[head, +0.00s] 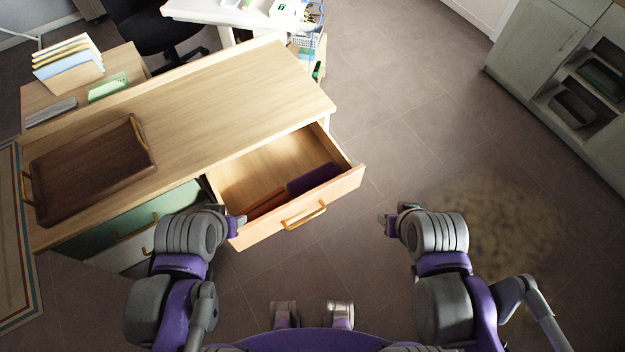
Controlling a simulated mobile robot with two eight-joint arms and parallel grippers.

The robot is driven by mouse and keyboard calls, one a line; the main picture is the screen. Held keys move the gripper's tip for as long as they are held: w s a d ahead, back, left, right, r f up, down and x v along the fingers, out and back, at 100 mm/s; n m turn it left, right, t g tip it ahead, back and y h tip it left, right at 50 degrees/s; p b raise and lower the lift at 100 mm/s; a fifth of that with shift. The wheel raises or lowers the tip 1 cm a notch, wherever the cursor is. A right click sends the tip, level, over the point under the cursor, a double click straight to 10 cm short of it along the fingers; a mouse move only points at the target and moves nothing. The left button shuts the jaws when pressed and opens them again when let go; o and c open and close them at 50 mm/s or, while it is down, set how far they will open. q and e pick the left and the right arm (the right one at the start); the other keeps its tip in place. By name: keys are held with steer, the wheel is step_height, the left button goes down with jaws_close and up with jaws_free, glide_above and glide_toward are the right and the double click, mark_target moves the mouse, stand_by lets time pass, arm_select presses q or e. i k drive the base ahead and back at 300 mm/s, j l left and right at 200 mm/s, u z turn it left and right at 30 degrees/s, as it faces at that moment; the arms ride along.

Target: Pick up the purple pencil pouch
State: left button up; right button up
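The purple pencil pouch (313,179) lies in the pulled-out drawer (245,180), close to the drawer's front wall and toward its right side. My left gripper (238,222) is at the drawer's left front corner, to the left of and apart from the pouch. I cannot tell whether it touches the drawer. My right gripper (391,226) is over the floor to the right of the drawer, apart from the pouch. Both grippers are small and partly hidden behind their wrists, so their finger openings are unclear.
A reddish-brown long item (266,203) lies left of the pouch in the drawer. The drawer front has a gold handle (304,215). A dark wooden tray (85,170) sits on the desk top (215,100). Open floor (400,150) lies right of the desk; a cabinet (540,50) stands far right.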

mark_target(303, 184)
steer(key=i+l, duration=0.2)
steer(key=l, duration=0.2)
steer(key=i+l, duration=0.2)
steer(key=l, duration=0.15)
steer(key=u, duration=0.4)
steer(key=l+u, duration=0.15)
steer(key=u, duration=0.2)
steer(key=l+u, duration=0.1)
steer(key=u, duration=0.3)
steer(key=l+u, duration=0.1)
steer(key=u, duration=0.3)
steer(key=i+l, duration=0.05)
